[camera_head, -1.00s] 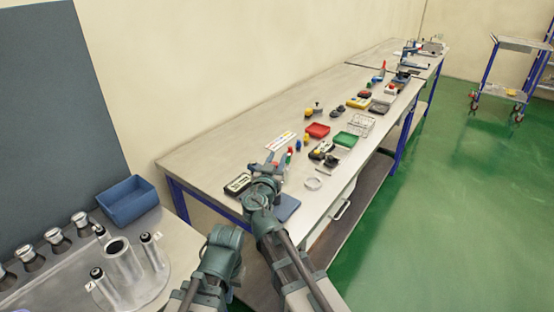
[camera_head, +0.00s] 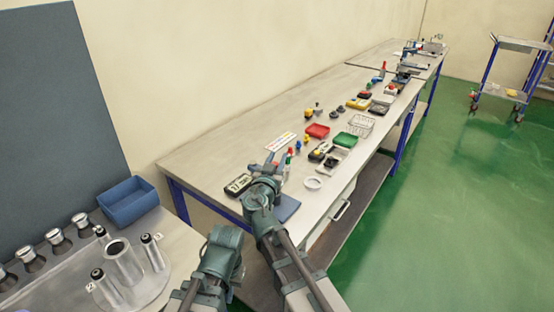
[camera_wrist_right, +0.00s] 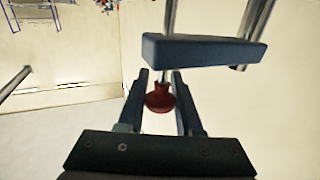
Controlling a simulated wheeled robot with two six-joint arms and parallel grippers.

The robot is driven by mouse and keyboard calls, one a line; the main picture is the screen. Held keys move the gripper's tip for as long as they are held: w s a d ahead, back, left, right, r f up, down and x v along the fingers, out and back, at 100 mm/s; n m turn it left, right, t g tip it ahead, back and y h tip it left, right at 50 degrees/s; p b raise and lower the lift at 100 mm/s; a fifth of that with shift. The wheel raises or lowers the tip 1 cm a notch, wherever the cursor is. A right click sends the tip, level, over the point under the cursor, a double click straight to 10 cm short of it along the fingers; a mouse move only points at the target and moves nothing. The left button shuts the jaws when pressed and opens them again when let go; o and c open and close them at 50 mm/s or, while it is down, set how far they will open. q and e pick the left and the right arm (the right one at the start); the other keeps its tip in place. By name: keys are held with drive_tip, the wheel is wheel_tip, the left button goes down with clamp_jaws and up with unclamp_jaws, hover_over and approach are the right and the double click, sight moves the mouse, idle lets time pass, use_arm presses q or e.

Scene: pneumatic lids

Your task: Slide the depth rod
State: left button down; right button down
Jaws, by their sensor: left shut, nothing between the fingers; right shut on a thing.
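My right gripper (camera_wrist_right: 160,76) is shut on a red knob (camera_wrist_right: 160,97) in the right wrist view. The knob is at the end of a thin metal rod below a dark blue-grey crossbar (camera_wrist_right: 205,50). Bright metal posts stand beside the rod and rise out of the top of the picture. I take this rod to be the depth rod. In the head view my right arm (camera_head: 262,195) reaches over the near end of the long bench, and its own links hide the grip. My left arm shows lower left, but its fingers are not visible.
A blue bin (camera_head: 129,202) stands on the left bench.

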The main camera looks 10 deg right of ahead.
wheel_tip(320, 180, up, 6)
drive_tip(key=p, duration=0.5)
drive_tip(key=shift+p, duration=0.35)
drive_tip(key=shift+r, duration=0.1)
drive_tip(key=c, duration=0.6)
unclamp_jaws()
drive_tip(key=shift+s, duration=0.15)
